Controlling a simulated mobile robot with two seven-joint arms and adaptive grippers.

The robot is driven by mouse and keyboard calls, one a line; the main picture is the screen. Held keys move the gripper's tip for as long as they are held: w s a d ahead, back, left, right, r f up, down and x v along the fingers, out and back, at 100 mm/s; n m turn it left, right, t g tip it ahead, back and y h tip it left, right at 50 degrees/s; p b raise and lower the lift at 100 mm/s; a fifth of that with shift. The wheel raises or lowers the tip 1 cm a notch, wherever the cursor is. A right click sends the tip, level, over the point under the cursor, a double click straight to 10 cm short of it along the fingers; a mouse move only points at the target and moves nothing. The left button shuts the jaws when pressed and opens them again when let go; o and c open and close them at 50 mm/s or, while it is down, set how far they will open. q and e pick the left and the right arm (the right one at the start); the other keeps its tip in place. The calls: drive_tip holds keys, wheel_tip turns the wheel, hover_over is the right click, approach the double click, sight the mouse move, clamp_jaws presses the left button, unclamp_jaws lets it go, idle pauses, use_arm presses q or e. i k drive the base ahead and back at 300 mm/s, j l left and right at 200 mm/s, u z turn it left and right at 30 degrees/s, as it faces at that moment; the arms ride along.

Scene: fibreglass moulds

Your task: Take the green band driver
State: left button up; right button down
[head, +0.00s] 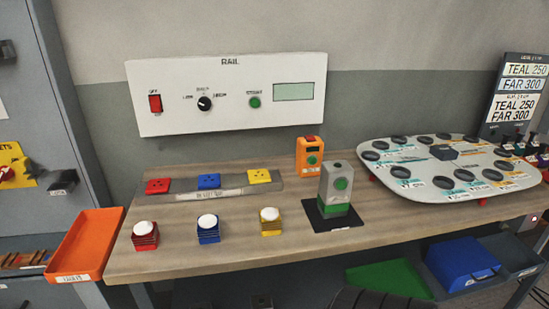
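No driver with a clear green band can be made out. A cluster of small dark upright items (519,142), some with red parts, stands at the far right end of the bench; they are too small to tell any bands. Neither of my grippers is in view.
The wooden bench (200,262) holds colored blocks and an orange box (310,155). A large grey oval plate (445,190) with dark round pads covers its right part. An orange tray (85,245) sits at the left; a blue bin (462,265) is below right.

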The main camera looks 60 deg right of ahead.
sight(332, 201)
drive_tip(key=z, duration=2.3)
